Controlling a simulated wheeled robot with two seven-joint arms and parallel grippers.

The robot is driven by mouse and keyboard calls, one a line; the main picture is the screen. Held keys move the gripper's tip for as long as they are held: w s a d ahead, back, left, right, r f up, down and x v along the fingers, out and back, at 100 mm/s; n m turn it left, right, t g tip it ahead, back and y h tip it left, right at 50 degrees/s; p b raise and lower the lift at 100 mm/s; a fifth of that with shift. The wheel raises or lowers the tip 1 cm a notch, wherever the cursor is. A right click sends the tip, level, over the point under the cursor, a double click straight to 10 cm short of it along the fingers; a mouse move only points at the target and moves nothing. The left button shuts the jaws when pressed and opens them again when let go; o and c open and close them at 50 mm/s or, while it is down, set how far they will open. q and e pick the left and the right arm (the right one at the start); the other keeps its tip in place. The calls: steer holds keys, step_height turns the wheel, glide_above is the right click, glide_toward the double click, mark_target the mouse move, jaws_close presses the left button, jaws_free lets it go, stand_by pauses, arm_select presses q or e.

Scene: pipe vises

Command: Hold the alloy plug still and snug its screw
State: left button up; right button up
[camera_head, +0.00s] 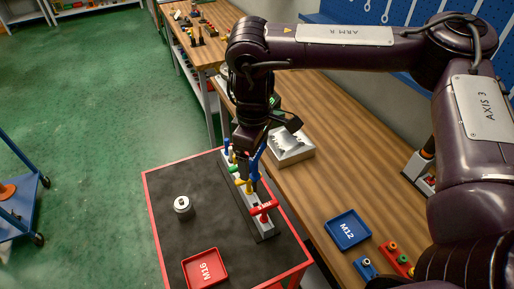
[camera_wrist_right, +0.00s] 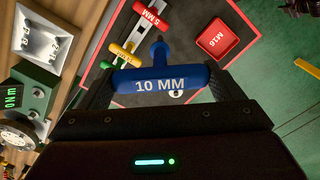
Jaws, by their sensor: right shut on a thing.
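The alloy plug (camera_head: 182,204) is a short silver cylinder with a dark hole in its top. It stands alone on the cart's black mat, and only a sliver shows in the wrist view. My right gripper (camera_head: 250,153) is over the key rack, apart from the plug. It is shut on the blue T-handle key (camera_wrist_right: 160,79), marked 10 MM; the key also shows in the head view (camera_head: 257,157). I cannot tell whether the key's lower end is clear of the rack. My left gripper is not in view.
The pale key rack (camera_head: 260,222) holds colored T-handle keys, including a red one (camera_head: 264,208). A red M16 tray (camera_head: 205,268) lies on the cart (camera_head: 148,200). A blue M12 tray (camera_head: 348,230) is on the wooden bench (camera_head: 325,180). The mat around the plug is clear.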

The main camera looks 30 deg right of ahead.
steer(key=m, duration=0.2)
steer(key=r+m+p, duration=0.1)
steer(key=m, duration=0.1)
steer(key=shift+s+a, duration=0.25)
steer(key=shift+s, duration=0.15)
steer(key=m, duration=0.4)
steer(key=shift+s+a+r+p, duration=0.15)
steer(key=shift+s+a+p, duration=0.15)
steer(key=shift+s, duration=0.1)
